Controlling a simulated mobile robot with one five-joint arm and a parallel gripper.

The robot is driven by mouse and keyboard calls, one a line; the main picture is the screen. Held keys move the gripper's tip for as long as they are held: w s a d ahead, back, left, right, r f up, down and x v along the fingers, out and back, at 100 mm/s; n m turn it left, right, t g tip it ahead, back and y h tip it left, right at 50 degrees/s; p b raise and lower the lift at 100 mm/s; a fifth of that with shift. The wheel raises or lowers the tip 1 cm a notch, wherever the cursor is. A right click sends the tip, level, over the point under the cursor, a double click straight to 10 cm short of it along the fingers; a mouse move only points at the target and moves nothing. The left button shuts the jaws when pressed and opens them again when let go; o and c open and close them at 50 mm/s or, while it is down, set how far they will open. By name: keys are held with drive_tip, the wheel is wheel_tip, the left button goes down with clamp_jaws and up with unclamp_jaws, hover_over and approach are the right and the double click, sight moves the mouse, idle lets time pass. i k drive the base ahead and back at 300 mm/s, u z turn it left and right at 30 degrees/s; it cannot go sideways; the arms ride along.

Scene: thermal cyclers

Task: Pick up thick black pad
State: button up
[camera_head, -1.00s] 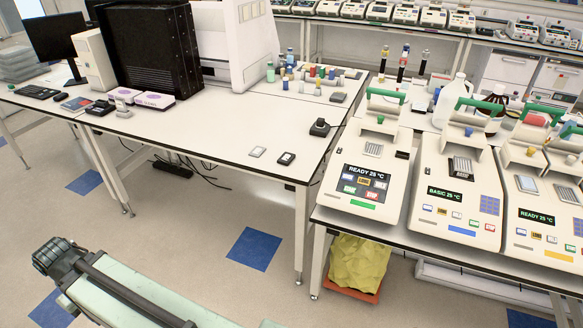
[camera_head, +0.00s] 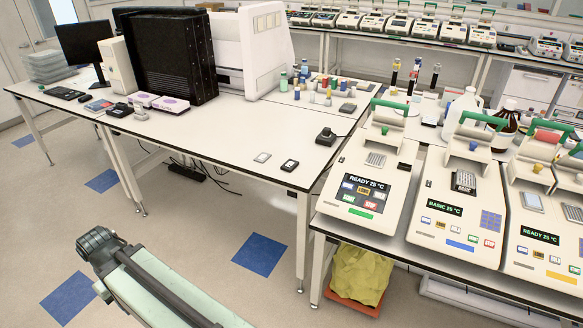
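A small black pad (camera_head: 290,165) with a pale patch on top lies flat near the front edge of the white table (camera_head: 225,130), right of the middle. A similar pale grey pad (camera_head: 262,157) lies just left of it. Other dark flat items lie at the table's left: one black block (camera_head: 120,110) and a thin dark one (camera_head: 67,93). Which of these is the thick black pad I cannot tell for sure. My arm shows at the lower left, away from the table. My gripper is not in view.
Thermal cyclers (camera_head: 362,188) with green handles stand on the right bench. A yellow bag (camera_head: 358,275) is under the bench. Floor before the table is clear.

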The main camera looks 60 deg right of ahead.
sight(289, 166)
drive_tip(key=i, duration=0.85)
drive_tip(key=u, duration=0.05)
